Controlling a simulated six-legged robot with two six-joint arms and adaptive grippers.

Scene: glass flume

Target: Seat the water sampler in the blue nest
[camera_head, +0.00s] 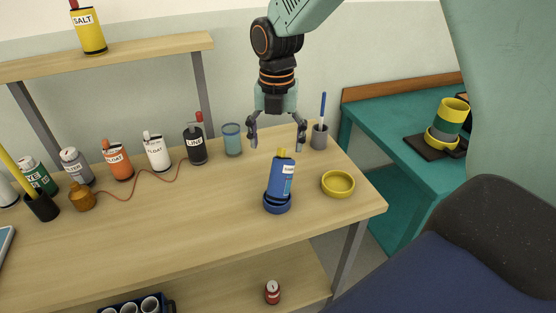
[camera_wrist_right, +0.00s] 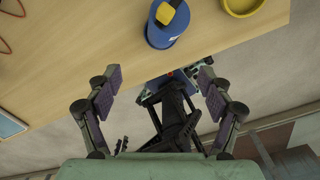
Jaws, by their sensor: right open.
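My right gripper (camera_head: 277,146) is open and empty, fingers pointing down, above and apart from the sampler. It also shows in the wrist view (camera_wrist_right: 158,80). My left gripper is not in view.
A grey pen cup (camera_head: 319,137) and a blue glass (camera_head: 232,140) stand behind. Several labelled bottles line the left, with an orange cord (camera_head: 150,184). The bench front is clear. A teal table (camera_head: 395,125) stands right.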

